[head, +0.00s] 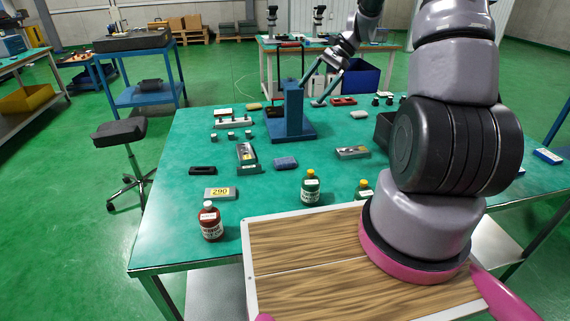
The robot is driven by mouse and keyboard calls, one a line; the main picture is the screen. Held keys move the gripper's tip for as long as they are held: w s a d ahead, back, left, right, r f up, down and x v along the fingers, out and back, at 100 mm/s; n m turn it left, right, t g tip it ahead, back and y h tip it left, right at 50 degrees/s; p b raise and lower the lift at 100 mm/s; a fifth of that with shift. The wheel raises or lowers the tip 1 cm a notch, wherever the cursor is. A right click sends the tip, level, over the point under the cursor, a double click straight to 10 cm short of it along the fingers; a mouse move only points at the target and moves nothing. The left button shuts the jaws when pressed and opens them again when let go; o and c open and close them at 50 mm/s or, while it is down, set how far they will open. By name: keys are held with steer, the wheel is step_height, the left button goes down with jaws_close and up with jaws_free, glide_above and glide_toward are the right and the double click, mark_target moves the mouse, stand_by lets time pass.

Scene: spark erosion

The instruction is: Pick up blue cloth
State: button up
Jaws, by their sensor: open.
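The blue cloth (285,163) looks like a small folded grey-blue bundle. It lies flat on the green table top (180,150), in front of the base of a blue stand. My gripper (312,93) is at the upper middle of the view, above and beyond the cloth in the picture, next to the top of the stand. Its two fingers are spread apart with nothing visible between them. It is clear of the cloth.
The blue stand (293,110) rises between the cloth and the far side. Beside the cloth are a grey-green block (247,157) and a flat case (352,152). Bottles, red (211,222) and green (310,188), stand nearer. A dark bin (384,131) is to the right.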

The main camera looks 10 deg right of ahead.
step_height(320, 180, down, 14)
steer(key=w+d+r+m+y, duration=0.1)
steer(key=w+m+y, duration=0.2)
steer(key=m+y, duration=0.2)
steer(key=m, duration=0.1)
glide_toward(287, 160)
steer(key=shift+s+f, duration=0.1)
steer(key=shift+s, duration=0.1)
steer(key=shift+a+f+y, duration=0.25)
steer(key=shift+a+y, duration=0.05)
steer(key=x, duration=0.4)
steer(key=shift+a+f, duration=0.15)
steer(key=shift+a, duration=0.1)
steer(key=shift+w+x, duration=0.15)
steer(key=shift+x, duration=1.2)
steer(key=shift+w+x, duration=0.15)
steer(key=shift+x, duration=1.2)
steer(key=c, duration=1.3)
